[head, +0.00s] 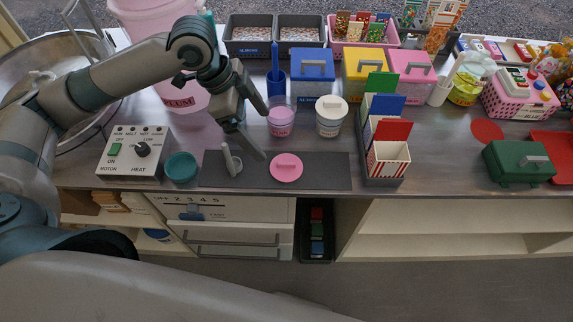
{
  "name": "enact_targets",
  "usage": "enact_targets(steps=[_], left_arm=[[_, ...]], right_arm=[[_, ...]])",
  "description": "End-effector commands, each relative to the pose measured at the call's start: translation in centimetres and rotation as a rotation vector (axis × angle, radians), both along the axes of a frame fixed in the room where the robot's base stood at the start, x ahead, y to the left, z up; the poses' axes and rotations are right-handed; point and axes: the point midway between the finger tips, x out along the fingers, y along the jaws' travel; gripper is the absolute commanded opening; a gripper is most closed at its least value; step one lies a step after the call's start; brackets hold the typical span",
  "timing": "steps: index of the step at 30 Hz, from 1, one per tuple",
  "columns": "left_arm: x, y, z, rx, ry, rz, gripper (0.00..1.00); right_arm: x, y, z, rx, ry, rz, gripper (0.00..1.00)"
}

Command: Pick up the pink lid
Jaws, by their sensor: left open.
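The pink lid (286,168) is a round disc with a small raised handle. It lies on the dark grey mat (330,176) on the counter, in the middle of the head view. My left gripper (249,163) is above the mat just left of the lid, fingers pointing down and apart. Nothing shows between its fingers, and it looks clear of the lid. My right gripper does not show.
A pink cup (281,118) and a white-lidded cup (331,117) stand behind the mat. A striped box rack (385,155) stands right of it. The counter's front edge is close.

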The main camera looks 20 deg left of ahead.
Motion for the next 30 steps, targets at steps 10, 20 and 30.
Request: enact_targets(steps=[10, 20, 30], left_arm=[[0.5, -2.3, -5.6, 0.000, 0.005, -0.001, 0.90], [1.0, -3.6, -9.1, 0.001, 0.001, -0.001, 0.90], [1.0, -3.7, -9.3, 0.001, 0.001, -0.001, 0.90]], right_arm=[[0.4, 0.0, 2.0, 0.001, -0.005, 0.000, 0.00], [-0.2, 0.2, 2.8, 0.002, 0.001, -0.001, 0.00], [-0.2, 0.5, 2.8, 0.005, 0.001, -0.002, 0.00]])
